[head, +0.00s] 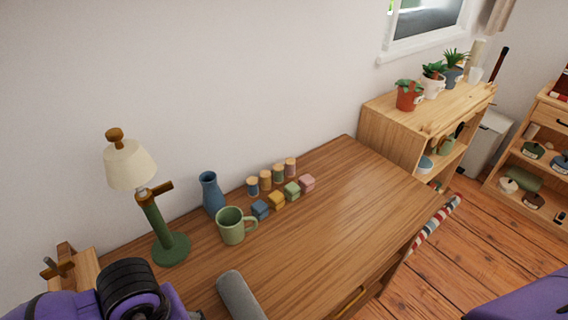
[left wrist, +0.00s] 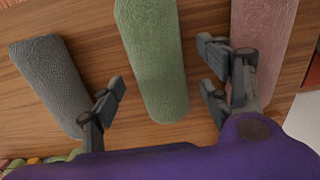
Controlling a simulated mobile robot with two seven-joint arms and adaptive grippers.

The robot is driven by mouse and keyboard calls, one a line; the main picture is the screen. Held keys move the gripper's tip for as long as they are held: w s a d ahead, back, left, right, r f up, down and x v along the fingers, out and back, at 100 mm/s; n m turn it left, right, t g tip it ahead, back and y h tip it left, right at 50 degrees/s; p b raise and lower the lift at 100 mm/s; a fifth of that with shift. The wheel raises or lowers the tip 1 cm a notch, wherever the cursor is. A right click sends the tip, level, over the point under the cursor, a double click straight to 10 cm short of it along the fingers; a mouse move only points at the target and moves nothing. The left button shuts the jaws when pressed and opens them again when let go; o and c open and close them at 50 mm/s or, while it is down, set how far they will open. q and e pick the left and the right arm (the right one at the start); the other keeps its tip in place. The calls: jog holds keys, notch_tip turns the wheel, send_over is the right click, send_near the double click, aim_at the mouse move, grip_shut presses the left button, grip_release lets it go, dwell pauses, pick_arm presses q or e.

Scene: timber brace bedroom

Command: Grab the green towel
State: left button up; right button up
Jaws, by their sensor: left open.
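The green towel (left wrist: 155,60) is a long rolled shape with rounded ends. It lies on the wooden desk in the left wrist view, between a grey towel and a pink towel. My left gripper (left wrist: 160,82) is open, with its fingers apart on either side of the green towel's lower end. I cannot tell how far above the desk they are. In the head view the green towel is out of sight, and only the grey towel (head: 240,295) shows at the bottom edge. My right gripper is not in view.
The pink towel (left wrist: 264,40) is close beside the right-hand fingers. The desk (head: 330,220) also holds a lamp (head: 158,220), a blue vase (head: 211,194), a green mug (head: 232,226), and several small blocks and jars. Its right part is clear.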

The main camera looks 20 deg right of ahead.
pick_arm(q)
jog(key=shift+f, duration=0.7)
jog(key=shift+w, duration=0.1)
jog(key=c, duration=1.3)
